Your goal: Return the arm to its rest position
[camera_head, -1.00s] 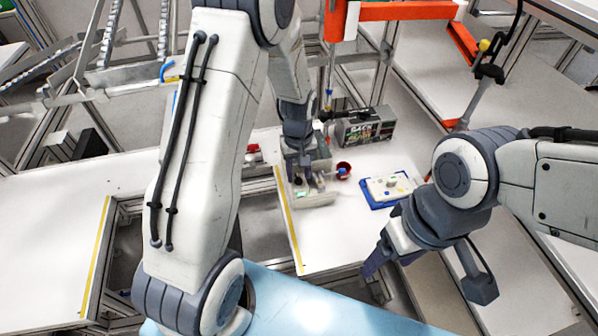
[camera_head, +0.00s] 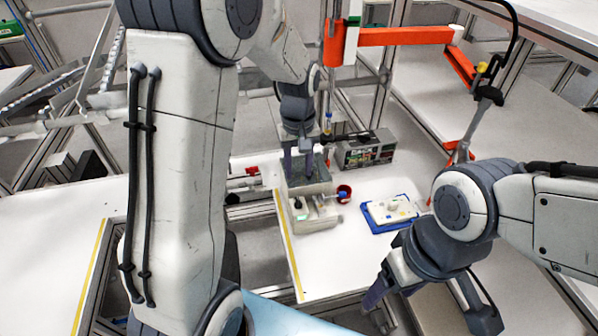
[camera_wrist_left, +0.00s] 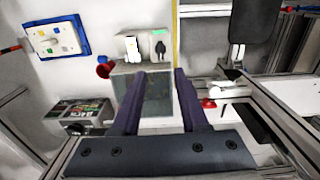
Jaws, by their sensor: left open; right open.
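My left gripper (camera_head: 298,172) is open and empty. It is above the back part of a grey fixture box (camera_head: 317,219) on the white table. In the left wrist view its two dark fingers (camera_wrist_left: 160,78) point at the fixture's dark flat top, with nothing between them. My left arm crosses the left half of the head view. My right gripper (camera_head: 430,305) is at the lower right of the head view, its fingers spread and nothing visible between them. No helmet shell is recognisable in these views.
A small red cup (camera_head: 344,193) stands beside the fixture, and a blue-edged white tray (camera_head: 391,212) with small parts lies right of it. A grey device (camera_head: 366,150) stands behind. An orange-red frame (camera_head: 405,36) rises at the back.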

